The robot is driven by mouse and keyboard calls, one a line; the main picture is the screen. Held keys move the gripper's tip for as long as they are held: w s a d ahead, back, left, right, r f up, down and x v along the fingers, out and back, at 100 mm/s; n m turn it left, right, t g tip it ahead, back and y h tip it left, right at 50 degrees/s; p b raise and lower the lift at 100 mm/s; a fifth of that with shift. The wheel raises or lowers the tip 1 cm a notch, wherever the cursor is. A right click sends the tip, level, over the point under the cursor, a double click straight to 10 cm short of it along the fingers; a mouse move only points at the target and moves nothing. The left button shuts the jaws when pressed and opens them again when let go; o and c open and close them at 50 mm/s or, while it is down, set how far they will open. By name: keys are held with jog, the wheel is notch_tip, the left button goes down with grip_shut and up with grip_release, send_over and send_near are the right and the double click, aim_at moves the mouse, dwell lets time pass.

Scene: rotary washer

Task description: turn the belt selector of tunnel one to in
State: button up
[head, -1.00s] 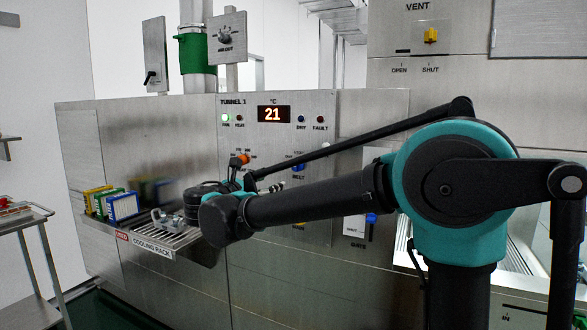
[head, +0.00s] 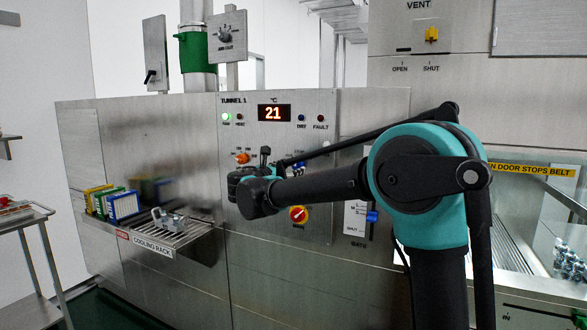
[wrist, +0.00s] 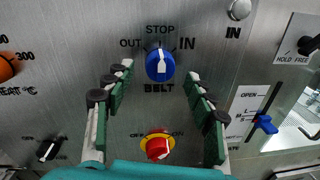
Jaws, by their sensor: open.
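The belt selector (wrist: 160,66) is a round blue knob with a white pointer line on the tunnel one panel. Its labels read OUT at left, STOP at top and IN at right. In the wrist view the white line stands about upright, towards STOP. My gripper (wrist: 161,75) is open and faces the panel. Its fingers with green pads stand to the left and right of the knob, and none is seen touching it. In the head view my arm hides most of the gripper and the selector.
A red and yellow knob (wrist: 158,145) marked OFF and ON sits below the selector. An orange heat knob (wrist: 6,67) is at left. A blue gate lever (wrist: 265,124) is at right. A cooling rack (head: 155,239) juts out left of the panel.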

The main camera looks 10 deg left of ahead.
jog(key=shift+x, duration=1.2)
jog(key=shift+c, duration=0.4)
jog(key=c, duration=1.1)
